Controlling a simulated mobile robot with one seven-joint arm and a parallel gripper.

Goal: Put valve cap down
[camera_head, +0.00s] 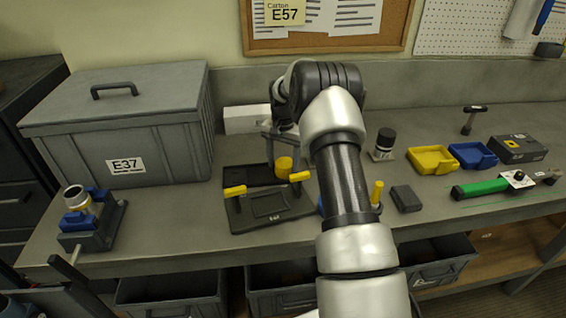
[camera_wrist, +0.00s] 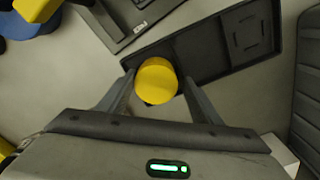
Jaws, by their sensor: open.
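The valve cap, a yellow cylinder (camera_head: 284,165), stands at the right end of a shallow black tray (camera_head: 245,174) on the bench. In the wrist view the yellow cap (camera_wrist: 156,80) lies between my two fingers, over one end of the black tray (camera_wrist: 215,60). My gripper (camera_wrist: 157,80) is open, with a finger on each side of the cap. In the head view my gripper (camera_head: 280,152) points down at the cap from above. The cap's underside is hidden, so its exact contact with the tray is unclear.
A dark plate fixture with yellow handles (camera_head: 268,206) lies just in front. A big grey bin (camera_head: 125,125) stands left, beside a blue clamp fixture (camera_head: 90,218). Yellow (camera_head: 432,158) and blue (camera_head: 472,155) trays and a green-handled tool (camera_head: 485,188) lie right.

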